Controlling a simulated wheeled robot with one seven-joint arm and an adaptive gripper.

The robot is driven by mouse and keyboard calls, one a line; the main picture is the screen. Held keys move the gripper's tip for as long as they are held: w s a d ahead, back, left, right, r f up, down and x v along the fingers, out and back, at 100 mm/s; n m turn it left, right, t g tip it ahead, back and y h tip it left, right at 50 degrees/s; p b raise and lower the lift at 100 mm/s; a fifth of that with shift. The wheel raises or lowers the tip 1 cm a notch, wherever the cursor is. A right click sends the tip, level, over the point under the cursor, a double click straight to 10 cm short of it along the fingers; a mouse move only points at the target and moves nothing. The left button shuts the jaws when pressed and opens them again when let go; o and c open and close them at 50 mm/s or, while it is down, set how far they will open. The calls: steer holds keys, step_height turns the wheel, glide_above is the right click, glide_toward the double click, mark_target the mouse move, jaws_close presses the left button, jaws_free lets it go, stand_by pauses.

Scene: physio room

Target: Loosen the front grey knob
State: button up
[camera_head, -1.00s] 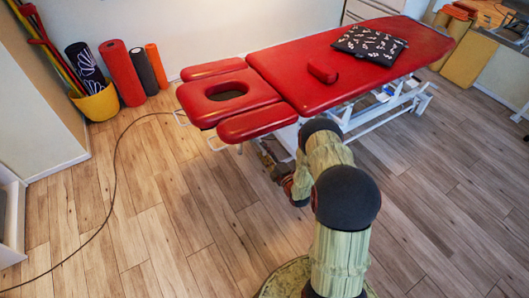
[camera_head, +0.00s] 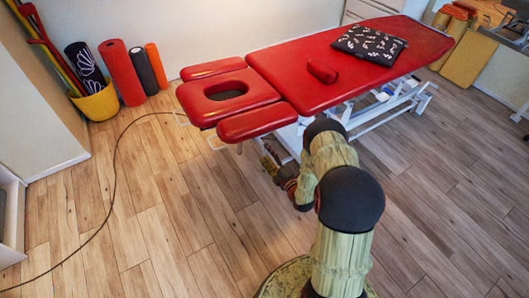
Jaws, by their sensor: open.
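The red treatment table (camera_head: 330,75) stands in the middle on a white frame. Its head section (camera_head: 229,96) has a face hole, with a padded armrest on each side. The near armrest (camera_head: 256,122) is closest to my arm. My gripper (camera_head: 266,160) is small in the picture, just below and in front of the near armrest, by the table's head-end frame. It is open; I see nothing held in it. I cannot make out the front grey knob; it is hidden under the table's padding or behind my arm.
A patterned dark cushion (camera_head: 369,45) and a small red roll (camera_head: 322,71) lie on the table. A yellow bucket (camera_head: 97,103) and rolled mats (camera_head: 121,72) stand by the wall. A cable (camera_head: 116,170) crosses the floor.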

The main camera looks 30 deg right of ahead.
steer(key=s, duration=0.9)
steer(key=shift+s+d, duration=0.15)
steer(key=shift+s, duration=0.1)
